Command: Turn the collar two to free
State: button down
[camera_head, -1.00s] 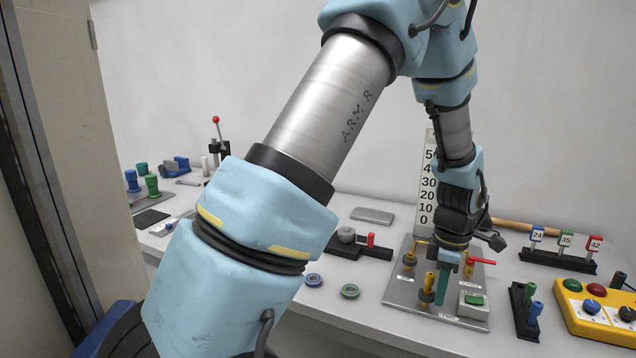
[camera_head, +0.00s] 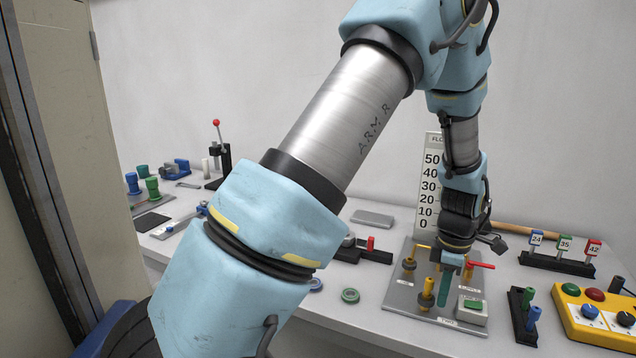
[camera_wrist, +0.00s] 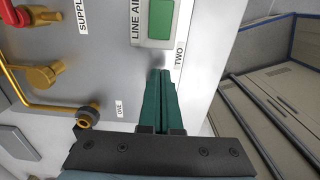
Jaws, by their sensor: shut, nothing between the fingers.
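Collar two (camera_head: 427,293) is a brass fitting on a short yellow post, near the front of the grey panel (camera_head: 401,296) and its TWO label. My gripper (camera_head: 443,300) points down with its green fingers shut together and empty, just right of collar two in the head view. I cannot tell whether they touch it. In the wrist view the shut fingers (camera_wrist: 163,85) lie beside the TWO label (camera_wrist: 180,65). Collar two cannot be made out there.
A red supply handle (camera_head: 482,265) and a line air box (camera_head: 472,309) with a green button stand to the right of my fingers. A black holder (camera_head: 520,315) and a yellow control box (camera_head: 597,318) lie farther right. A numbered scale (camera_head: 430,185) stands behind.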

notch_tip(320, 180, up, 6)
jog(key=p, duration=0.4)
jog(key=shift+p, duration=0.3)
jog(key=shift+s+d, duration=0.1)
